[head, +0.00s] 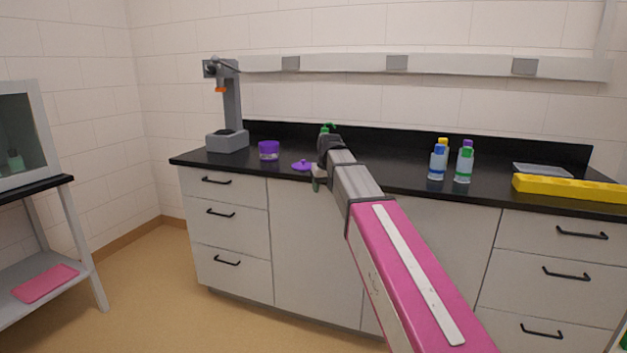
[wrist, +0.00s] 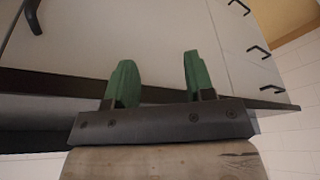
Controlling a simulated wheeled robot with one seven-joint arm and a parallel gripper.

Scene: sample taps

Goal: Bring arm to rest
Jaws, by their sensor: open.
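My arm, pink and grey, reaches out over the front edge of the black counter (head: 400,178) in the head view. Its end is at the middle of the counter, and the arm hides much of my gripper there. In the wrist view my gripper (wrist: 155,82) shows two green fingers standing well apart with nothing between them. Behind the fingers are the pale cabinet fronts (wrist: 150,40) and the dark counter edge. The picture there looks upside down.
A purple cup (head: 268,151) and a purple lid (head: 302,165) lie left of my gripper. A grey stand (head: 228,140) is farther left. Several capped bottles (head: 464,166) and a yellow rack (head: 570,188) are on the right. A side table (head: 62,181) stands at far left.

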